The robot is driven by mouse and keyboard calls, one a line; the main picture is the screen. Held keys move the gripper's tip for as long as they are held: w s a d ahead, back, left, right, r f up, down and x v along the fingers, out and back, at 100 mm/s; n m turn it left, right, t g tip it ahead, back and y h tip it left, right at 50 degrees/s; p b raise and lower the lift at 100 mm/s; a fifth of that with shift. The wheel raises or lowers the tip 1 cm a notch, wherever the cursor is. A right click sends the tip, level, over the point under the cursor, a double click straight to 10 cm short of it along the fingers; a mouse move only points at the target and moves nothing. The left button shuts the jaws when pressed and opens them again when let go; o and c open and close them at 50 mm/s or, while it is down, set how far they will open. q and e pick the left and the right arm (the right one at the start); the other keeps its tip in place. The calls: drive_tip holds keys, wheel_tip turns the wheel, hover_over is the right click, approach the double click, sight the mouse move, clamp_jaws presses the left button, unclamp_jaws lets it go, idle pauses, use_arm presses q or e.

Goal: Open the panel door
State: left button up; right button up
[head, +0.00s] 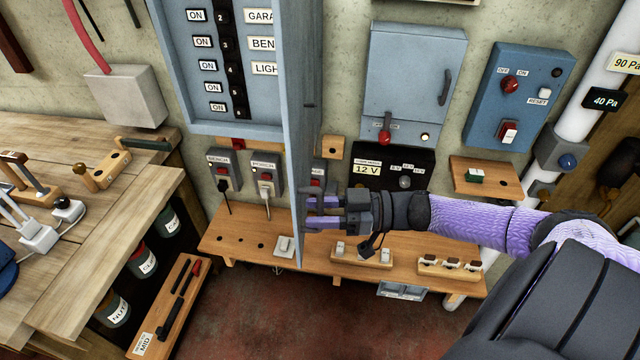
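The blue-grey breaker panel (180,75) is on the wall at the upper left, with a column of breakers (231,60) and labels showing inside. Its panel door (302,80) stands swung out at the panel's right side, seen nearly edge-on. My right gripper (318,211) is at the right of the door's lower part, fingers pointing left at it. The two fingers are apart with nothing visible between them. The fingertips are close to the door's face; I cannot tell if they touch. My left gripper is not in view.
A closed grey-blue box (415,75) with a red lever and a blue switch box (519,95) are on the wall at right. A low wooden shelf (225,246) runs below the door. A workbench (60,240) with tools fills the left. Red-brown floor (300,320) is clear.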

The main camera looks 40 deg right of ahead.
drive_tip(key=v, duration=1)
drive_tip(key=shift+f, duration=0.1)
